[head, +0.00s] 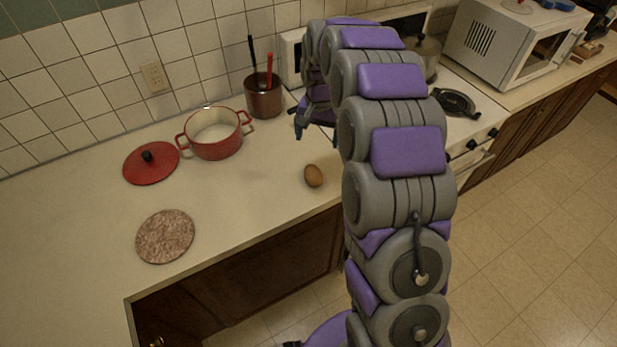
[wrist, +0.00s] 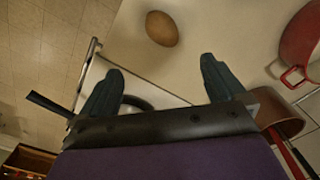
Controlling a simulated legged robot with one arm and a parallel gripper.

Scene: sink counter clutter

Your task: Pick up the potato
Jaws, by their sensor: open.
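The potato (head: 313,176) is brown and oval. It lies on the counter near the front edge, to the right of the red pot in the head view. In the wrist view the potato (wrist: 162,29) is at the top, beyond my fingertips and between their lines. My gripper (wrist: 162,75) is open and empty, with its two dark fingers spread apart. In the head view my gripper (head: 315,132) hangs above the counter, farther back than the potato and apart from it. Part of it is hidden by my arm.
A red pot (head: 214,136), its red lid (head: 151,163) and a round speckled mat (head: 165,237) are on the counter to the left. A brown utensil holder (head: 263,100) stands behind. A stove (head: 480,127) and microwave (head: 512,45) are to the right. Counter around the potato is clear.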

